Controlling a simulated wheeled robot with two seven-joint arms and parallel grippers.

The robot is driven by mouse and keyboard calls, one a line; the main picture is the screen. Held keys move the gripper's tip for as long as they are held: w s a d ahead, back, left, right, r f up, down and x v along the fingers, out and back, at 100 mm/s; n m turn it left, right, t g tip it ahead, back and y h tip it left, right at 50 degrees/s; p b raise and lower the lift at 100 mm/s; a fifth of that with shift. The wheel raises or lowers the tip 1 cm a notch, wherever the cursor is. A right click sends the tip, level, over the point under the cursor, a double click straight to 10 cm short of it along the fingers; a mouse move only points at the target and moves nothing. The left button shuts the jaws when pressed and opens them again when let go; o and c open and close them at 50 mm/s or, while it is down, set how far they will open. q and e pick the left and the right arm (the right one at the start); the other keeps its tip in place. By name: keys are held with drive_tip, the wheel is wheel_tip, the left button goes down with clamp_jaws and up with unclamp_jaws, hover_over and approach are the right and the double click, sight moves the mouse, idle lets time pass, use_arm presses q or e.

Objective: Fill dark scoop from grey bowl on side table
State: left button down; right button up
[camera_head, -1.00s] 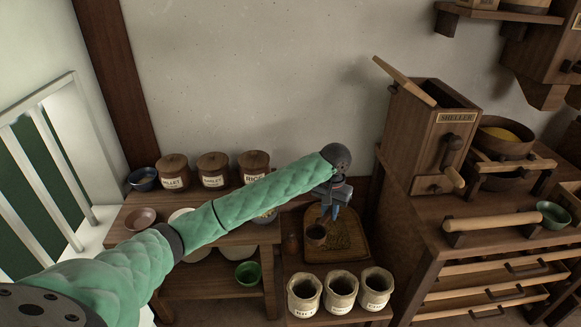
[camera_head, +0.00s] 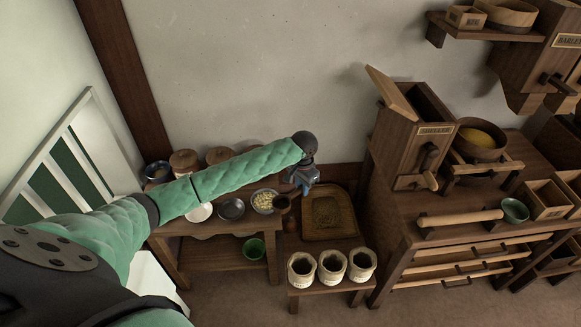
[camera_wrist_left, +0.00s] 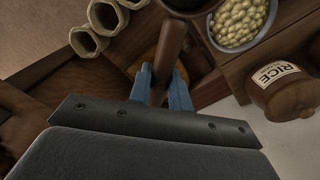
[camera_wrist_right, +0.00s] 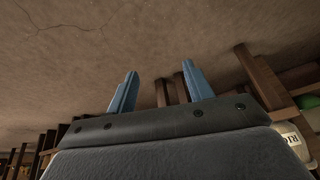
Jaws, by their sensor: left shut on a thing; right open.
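My left gripper (camera_head: 303,184) is shut on the handle of the dark scoop (camera_head: 282,203); the handle (camera_wrist_left: 171,50) runs between the blue fingers in the left wrist view. The scoop's cup is just right of a grey-rimmed bowl of pale grains (camera_head: 264,207) on the side table (camera_head: 225,229). This bowl (camera_wrist_left: 211,35) also shows in the left wrist view, beside the cup. I cannot tell whether they touch, and the inside of the cup is not clear. My right gripper (camera_wrist_right: 160,70) is open and empty, seen only in its own wrist view.
A dark grey bowl (camera_head: 231,209) and a white bowl (camera_head: 199,212) stand left of the grain bowl, lidded jars (camera_head: 183,160) behind. The sheller (camera_head: 412,140) stands farther right.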

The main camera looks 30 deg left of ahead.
use_arm(q)
drive_tip(key=a+m+p, duration=0.1)
drive_tip(key=m+p, duration=0.1)
drive_tip(key=w+a+m+p, duration=0.1)
drive_tip(key=a+m+p, duration=0.1)
drive_tip(key=m, duration=0.1)
drive_tip(key=a+m+p, duration=0.2)
drive_tip(key=m, duration=0.1)
drive_tip(key=shift+w+a+f, duration=0.2)
drive_tip(key=shift+w+f, duration=0.05)
drive_tip(key=shift+w, duration=0.05)
use_arm(e)
drive_tip(key=s+d+f+g, duration=0.1)
drive_tip(key=s+d+f, duration=0.1)
drive_tip(key=s+d, duration=0.2)
drive_tip(key=s+d+f+g+h, duration=0.1)
drive_tip(key=s+d+f, duration=0.1)
drive_tip(key=s, duration=0.7)
drive_tip(key=shift+d+f+g, duration=0.15)
drive_tip(key=shift+d+g, duration=0.25)
drive_tip(key=shift+d, duration=0.45)
